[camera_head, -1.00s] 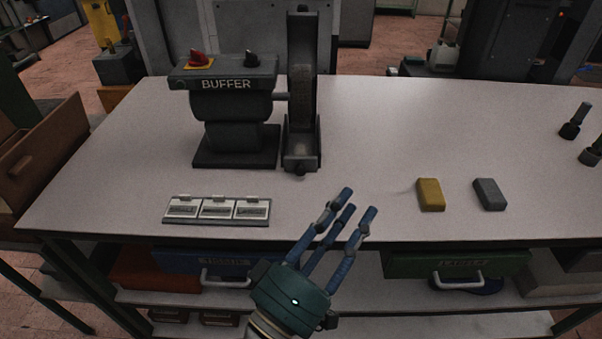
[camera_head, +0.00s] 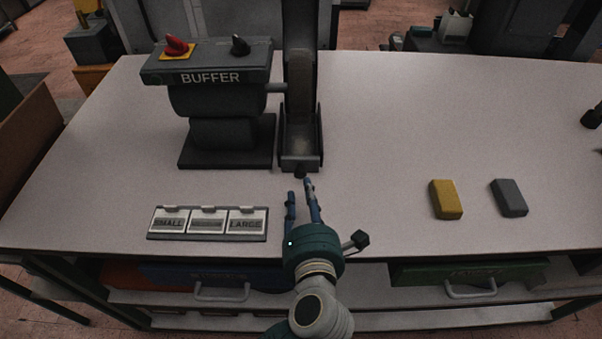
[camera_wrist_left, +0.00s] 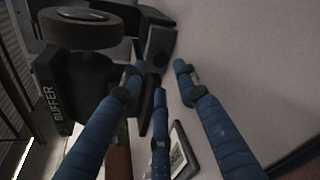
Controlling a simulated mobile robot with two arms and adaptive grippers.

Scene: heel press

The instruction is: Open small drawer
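A low panel (camera_head: 207,238) with three labelled flaps lies at the table's front left. Its left flap (camera_head: 169,222) reads SMALL and its right flap (camera_head: 246,222) reads LARGE; the middle label is hard to read. My left gripper (camera_head: 303,188) is over the table to the right of the panel, apart from it. The left wrist view shows its blue fingers (camera_wrist_left: 160,78) spread open and empty, with part of the panel (camera_wrist_left: 182,150) beyond them. Under the tabletop are a blue drawer (camera_head: 165,274) and a green drawer (camera_head: 520,271), each with a handle. My right gripper is not in view.
A BUFFER machine (camera_head: 219,105) with a wheel stands behind the panel; it also shows in the left wrist view (camera_wrist_left: 85,80). A yellow block (camera_head: 446,200) and a grey block (camera_head: 509,198) lie to the right. The tabletop (camera_head: 390,130) between is clear.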

